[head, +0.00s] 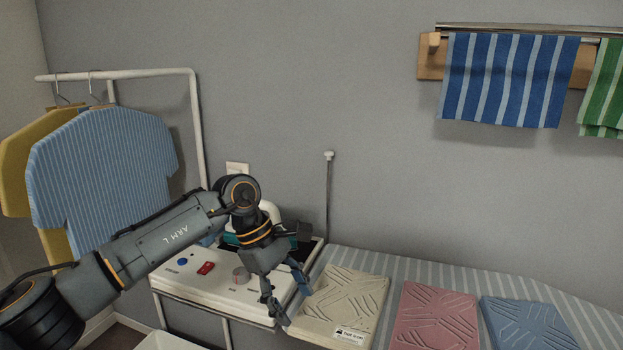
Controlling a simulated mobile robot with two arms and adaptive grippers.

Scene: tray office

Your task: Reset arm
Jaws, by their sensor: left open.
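My left arm reaches in from the left in the head view, and "ARM L" is printed on it. My left gripper (287,304) points down, open and with nothing between its fingers. It is at the front right corner of a white control unit (190,295), just left of a cream textured pad (345,300). I cannot tell whether a fingertip touches either one. My right gripper does not show.
A pink pad (436,315) and a blue pad (528,325) lie on the striped surface (420,268). A clothes rack (196,130) with yellow and blue shirts stands at the left. Striped towels (508,80) hang on the wall. A thin upright rod (328,195) rises behind the unit.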

